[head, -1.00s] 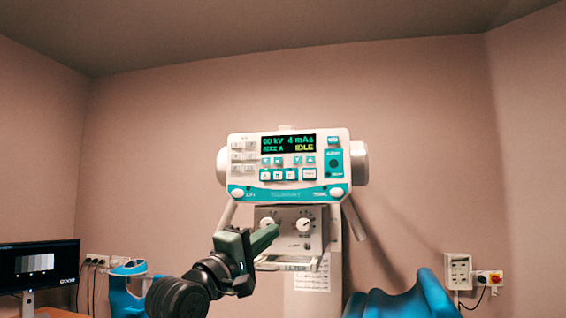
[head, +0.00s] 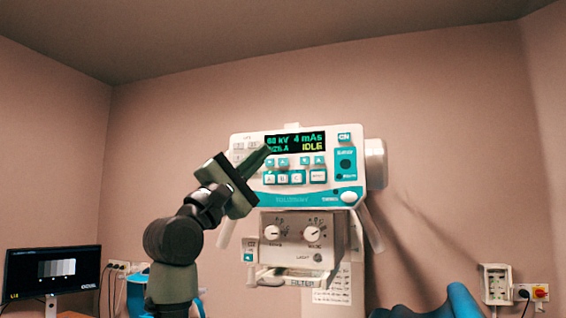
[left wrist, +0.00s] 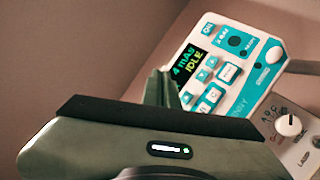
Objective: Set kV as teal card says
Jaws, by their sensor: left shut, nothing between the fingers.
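The white and teal control panel (head: 300,197) hangs on the wall-side tube unit. Its display (head: 295,142) shows a kV value with blurred digits, 4 mAs and IDLE. Small teal arrow buttons (head: 304,160) sit below it, above buttons marked A, B and C (head: 283,178). My left gripper (head: 264,156) is shut and empty, its tip overlapping the display's lower left corner; I cannot tell whether it touches. In the left wrist view the fingers (left wrist: 160,85) point at the panel (left wrist: 235,75), hiding its left part. I cannot make out a teal card. My right gripper is out of view.
Below the panel is a grey box with two knobs (head: 292,236), and a printed paper (head: 332,285) hangs under it. A monitor (head: 52,272) stands at lower left. A blue curved object (head: 462,300) and wall sockets (head: 496,284) are at lower right.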

